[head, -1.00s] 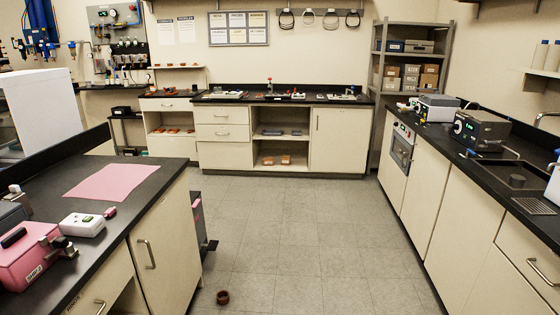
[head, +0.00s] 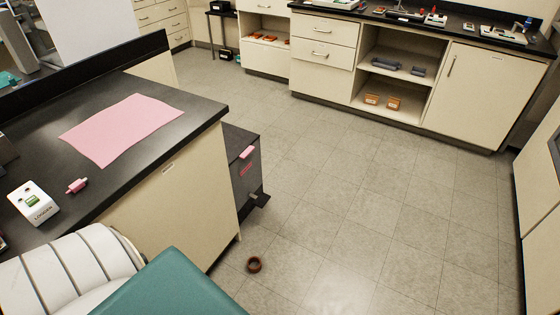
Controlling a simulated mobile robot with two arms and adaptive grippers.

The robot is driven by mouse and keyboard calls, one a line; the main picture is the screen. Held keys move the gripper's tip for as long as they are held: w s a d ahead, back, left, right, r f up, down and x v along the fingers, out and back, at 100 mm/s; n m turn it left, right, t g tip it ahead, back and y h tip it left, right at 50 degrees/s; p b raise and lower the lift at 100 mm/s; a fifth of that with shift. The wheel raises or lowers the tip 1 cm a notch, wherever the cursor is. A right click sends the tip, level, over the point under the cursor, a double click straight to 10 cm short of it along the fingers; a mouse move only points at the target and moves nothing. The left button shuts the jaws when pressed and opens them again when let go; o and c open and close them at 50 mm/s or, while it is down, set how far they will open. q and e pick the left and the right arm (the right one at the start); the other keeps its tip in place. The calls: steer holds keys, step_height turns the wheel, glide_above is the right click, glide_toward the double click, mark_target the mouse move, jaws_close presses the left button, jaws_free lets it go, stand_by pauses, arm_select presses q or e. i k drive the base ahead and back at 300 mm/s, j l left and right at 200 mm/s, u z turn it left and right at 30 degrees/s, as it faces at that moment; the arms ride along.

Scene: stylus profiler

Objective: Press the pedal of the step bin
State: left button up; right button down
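The step bin (head: 246,177) is a dark grey box with pink labels on its side. It stands on the floor at the far end of the left bench, whose corner hides part of it in the head view. Its dark pedal (head: 261,199) sticks out low at the right, just above the floor. I cannot tell whether the pedal is pressed. Neither of my grippers shows in this view.
The left bench (head: 200,122) has a pink sheet (head: 122,130) and a white logger (head: 35,203) on top. A brown ring (head: 254,264) lies on the floor in front of the bin. The tiled floor right of it is clear up to the back cabinets (head: 480,90).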

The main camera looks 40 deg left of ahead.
mark_target(260, 201)
steer(key=i+u, duration=0.7)
steer(key=i+l+u, duration=0.25)
steer(key=i+u, duration=0.15)
steer(key=i+l+u, duration=0.1)
steer(key=i+u, duration=0.25)
steer(key=i+l+u, duration=0.2)
steer(key=u, duration=0.15)
steer(key=i+l, duration=0.05)
steer(key=i, duration=0.05)
